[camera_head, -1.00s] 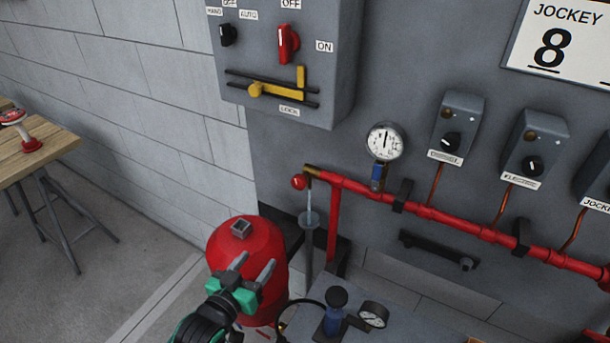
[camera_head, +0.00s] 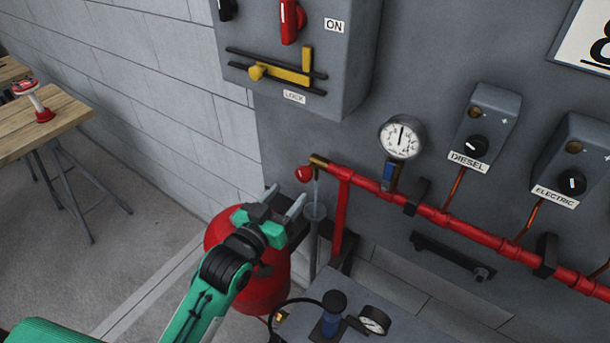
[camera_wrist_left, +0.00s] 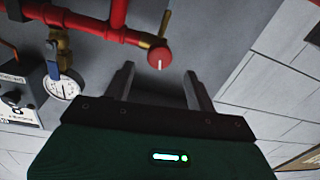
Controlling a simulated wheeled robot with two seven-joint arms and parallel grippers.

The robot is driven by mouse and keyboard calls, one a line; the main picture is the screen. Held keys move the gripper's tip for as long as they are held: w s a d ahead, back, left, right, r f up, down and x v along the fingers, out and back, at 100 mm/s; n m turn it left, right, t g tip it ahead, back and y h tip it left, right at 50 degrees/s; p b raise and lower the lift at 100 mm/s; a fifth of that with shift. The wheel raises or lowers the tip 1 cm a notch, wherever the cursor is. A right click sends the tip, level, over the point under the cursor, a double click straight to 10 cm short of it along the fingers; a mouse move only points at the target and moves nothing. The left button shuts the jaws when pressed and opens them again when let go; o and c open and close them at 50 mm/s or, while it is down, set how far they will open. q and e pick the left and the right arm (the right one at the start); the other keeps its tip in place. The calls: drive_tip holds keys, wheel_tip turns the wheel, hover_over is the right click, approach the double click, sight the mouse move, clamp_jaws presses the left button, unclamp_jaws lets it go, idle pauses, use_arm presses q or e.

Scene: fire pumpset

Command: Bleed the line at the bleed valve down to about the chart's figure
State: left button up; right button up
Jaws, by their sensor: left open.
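The bleed valve's red knob (camera_head: 304,173) sits at the left end of the red pipe (camera_head: 440,217), beside a brass outlet. A thin pale streak like water runs from the outlet toward a grey funnel-topped drain pipe (camera_head: 314,240). My left gripper (camera_head: 284,197) is open and empty, just below and left of the knob. In the left wrist view the knob (camera_wrist_left: 160,58) appears between and beyond the open fingertips (camera_wrist_left: 159,72), apart from them. The line gauge (camera_head: 401,137) has its needle near straight up. The white chart (camera_head: 585,40) is cut off at the top right. My right gripper is out of view.
A red tank (camera_head: 265,285) stands under my left gripper. A grey control box (camera_head: 350,60) with a yellow lock lever hangs above. Diesel (camera_head: 485,125) and electric (camera_head: 575,165) switch boxes are right.

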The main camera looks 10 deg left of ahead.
sight(302, 179)
use_arm(q)
drive_tip(key=b+x, duration=0.2)
drive_tip(key=x, duration=0.5)
drive_tip(key=shift+w+f, duration=0.1)
drive_tip(key=shift+f, duration=0.05)
drive_tip(key=shift+w+d, duration=0.15)
drive_tip(key=shift+w, duration=0.35)
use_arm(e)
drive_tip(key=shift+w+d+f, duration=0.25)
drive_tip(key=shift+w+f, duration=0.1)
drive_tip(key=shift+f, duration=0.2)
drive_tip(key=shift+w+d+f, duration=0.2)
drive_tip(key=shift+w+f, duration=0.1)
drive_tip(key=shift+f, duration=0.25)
use_arm(q)
drive_tip(key=shift+c, duration=0.3)
